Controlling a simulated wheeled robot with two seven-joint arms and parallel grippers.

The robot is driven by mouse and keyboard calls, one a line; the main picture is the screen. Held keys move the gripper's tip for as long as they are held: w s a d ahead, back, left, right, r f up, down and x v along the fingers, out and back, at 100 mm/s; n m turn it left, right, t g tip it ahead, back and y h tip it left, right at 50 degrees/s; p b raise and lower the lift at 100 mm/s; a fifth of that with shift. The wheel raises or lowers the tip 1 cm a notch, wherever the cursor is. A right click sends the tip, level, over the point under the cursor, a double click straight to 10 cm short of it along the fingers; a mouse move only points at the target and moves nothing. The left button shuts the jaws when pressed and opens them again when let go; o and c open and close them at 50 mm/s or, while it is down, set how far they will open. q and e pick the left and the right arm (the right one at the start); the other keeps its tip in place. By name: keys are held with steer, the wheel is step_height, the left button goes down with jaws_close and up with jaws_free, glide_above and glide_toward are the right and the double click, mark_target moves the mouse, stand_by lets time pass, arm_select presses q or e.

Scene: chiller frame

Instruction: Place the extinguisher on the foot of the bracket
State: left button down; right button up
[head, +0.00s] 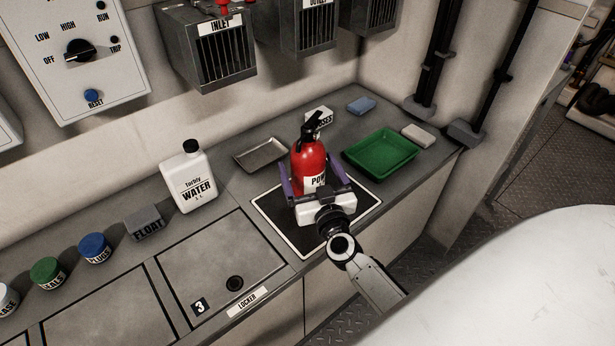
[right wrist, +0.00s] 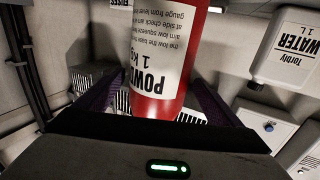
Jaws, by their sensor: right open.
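The red extinguisher (head: 309,165) with a black top stands upright at the black, white-edged mat (head: 280,228) on the counter. My right gripper (head: 312,180) comes from the front with its purple fingers on either side of the extinguisher. The fingers are open and apart around its body. In the right wrist view the extinguisher (right wrist: 160,50) fills the middle, its label upside down, between the two fingers (right wrist: 160,105). I cannot identify the bracket for certain; black uprights (head: 438,60) with grey feet (head: 465,134) stand at the right wall. My left gripper is not in view.
A green tray (head: 381,171), a metal tray (head: 262,167), a blue block (head: 361,106) and a pale block (head: 417,136) lie near the extinguisher. A white water bottle (head: 188,180) and grey FLOAT block (head: 146,224) stand left. Grey vented boxes (head: 215,45) hang above.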

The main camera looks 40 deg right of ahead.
steer(key=x, duration=0.5)
steer(key=shift+d+r+b, duration=0.15)
steer(key=shift+r+b, duration=0.1)
steer(key=shift+b, duration=0.05)
steer(key=shift+c, duration=0.7)
steer(key=c, duration=1.8)
steer(key=shift+w+r, duration=0.1)
steer(key=shift+r, duration=0.35)
steer(key=shift+c, duration=1.1)
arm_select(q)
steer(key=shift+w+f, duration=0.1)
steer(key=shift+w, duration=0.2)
